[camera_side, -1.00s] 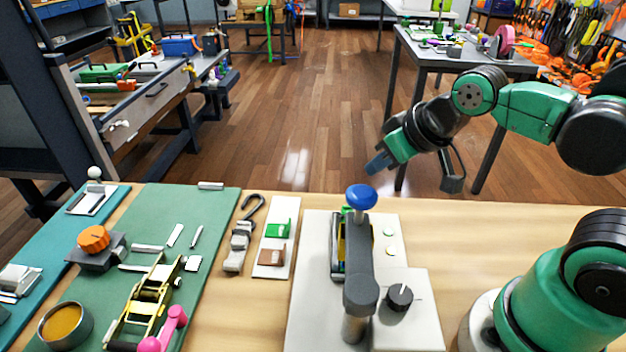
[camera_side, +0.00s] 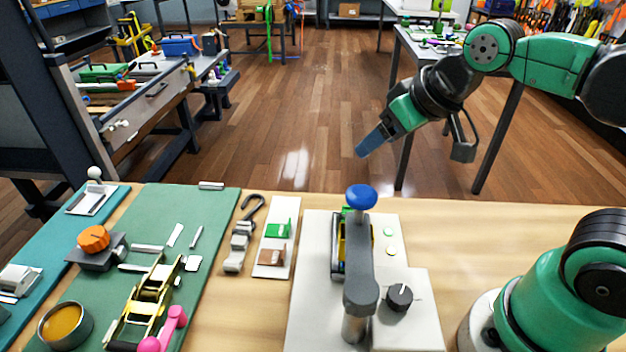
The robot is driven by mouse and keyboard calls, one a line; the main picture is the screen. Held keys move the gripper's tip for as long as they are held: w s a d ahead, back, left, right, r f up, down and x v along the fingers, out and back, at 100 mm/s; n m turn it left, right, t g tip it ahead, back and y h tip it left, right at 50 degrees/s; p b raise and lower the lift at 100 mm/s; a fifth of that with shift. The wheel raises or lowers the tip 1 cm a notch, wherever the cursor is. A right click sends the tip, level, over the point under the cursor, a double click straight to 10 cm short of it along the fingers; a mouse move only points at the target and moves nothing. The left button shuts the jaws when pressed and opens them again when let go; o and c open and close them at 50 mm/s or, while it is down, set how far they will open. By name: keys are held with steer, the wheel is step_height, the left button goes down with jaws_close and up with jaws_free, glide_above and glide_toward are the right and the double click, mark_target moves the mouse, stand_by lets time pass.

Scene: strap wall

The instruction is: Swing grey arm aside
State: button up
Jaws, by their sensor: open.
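The grey arm (camera_side: 360,275) lies over a light grey base plate (camera_side: 310,300) on the table. A post holds its near end, and a blue round knob (camera_side: 361,197) stands on its far end. The arm partly covers a dark-framed part (camera_side: 338,245) with yellow and green inside. My gripper (camera_side: 369,148) is open and empty, in the air above and beyond the blue knob, apart from it. Its blue fingers point down and left. One finger largely hides the other.
A black dial (camera_side: 399,297) sits on the plate, right of the grey arm. A hook with a buckle (camera_side: 240,240) and a white strip (camera_side: 277,240) lie to the left. Bare table shows right of the plate.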

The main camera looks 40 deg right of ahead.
steer(key=shift+w+a+f+m+g+y, duration=0.35)
steer(key=shift+f+g, duration=0.8)
steer(key=shift+f, duration=0.25)
steer(key=shift+w+a+f+m+g+y, duration=0.2)
steer(key=shift+a+f+m+g+y, duration=0.2)
steer(key=shift+f+g, duration=0.85)
steer(key=shift+w+a+f+m+g+y, duration=0.35)
steer(key=shift+f+g, duration=0.65)
steer(key=shift+f, duration=0.5)
jaws_close()
